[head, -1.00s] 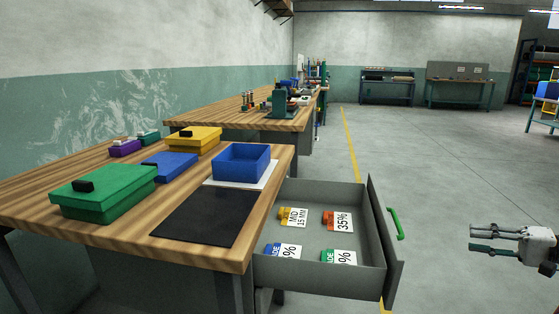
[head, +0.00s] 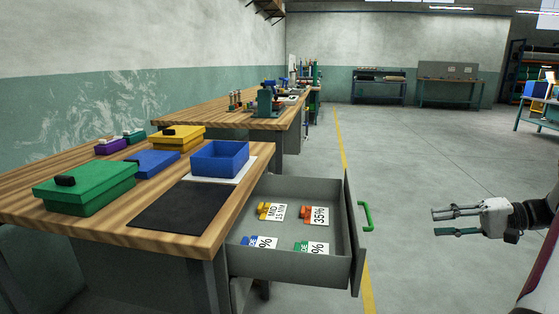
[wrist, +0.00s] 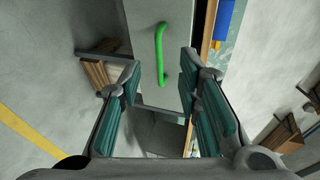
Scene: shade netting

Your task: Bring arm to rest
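My gripper (head: 456,222) is at the right of the head view, out over the bare floor and to the right of the open drawer. Its two fingers are apart with nothing between them. In the wrist view the teal finger pads (wrist: 160,105) are also spread. The drawer's green handle (wrist: 160,48) shows beyond the fingers there, and no finger touches it. In the head view the handle (head: 366,216) is on the drawer front, well left of my gripper.
The open drawer (head: 353,235) juts from the wooden workbench (head: 105,225) and holds several labelled tags. A blue open box (head: 220,160), a dark mat (head: 180,206) and several lidded boxes stand on the bench. The floor (head: 430,150) around my gripper is clear.

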